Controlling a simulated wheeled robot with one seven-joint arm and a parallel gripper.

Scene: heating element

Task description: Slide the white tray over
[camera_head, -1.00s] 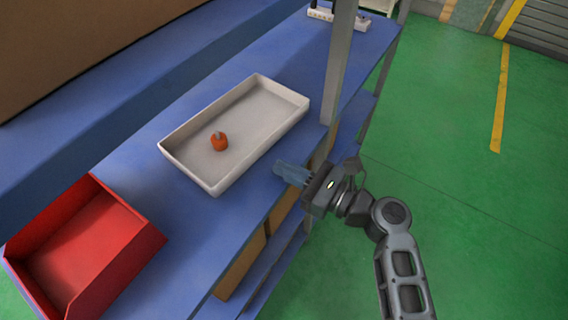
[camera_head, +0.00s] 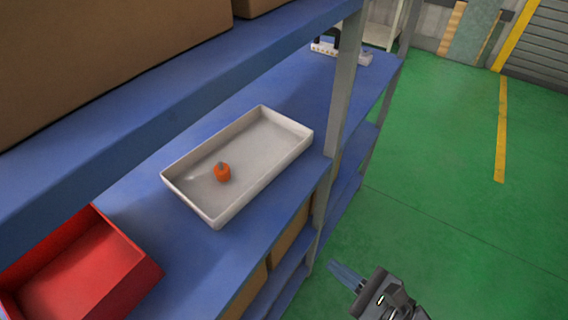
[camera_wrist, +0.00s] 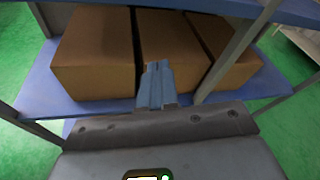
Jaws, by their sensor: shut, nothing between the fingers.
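The white tray (camera_head: 178,187) lies on the blue shelf in the head view, near the middle of the picture. A small orange object (camera_head: 222,172) with a dark top sits inside it. My gripper (camera_head: 338,270) is in front of the shelf over the green floor, to the lower right of the tray and apart from it. Its blue fingers are together with nothing between them. In the wrist view my gripper (camera_wrist: 155,68) points toward cardboard boxes on a shelf, and the tray is not seen there.
A red bin (camera_head: 84,270) stands on the shelf left of the tray. A grey upright post (camera_head: 341,100) stands just right of the tray. Cardboard boxes (camera_wrist: 93,62) fill a shelf in the wrist view. Open green floor (camera_head: 450,180) lies to the right.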

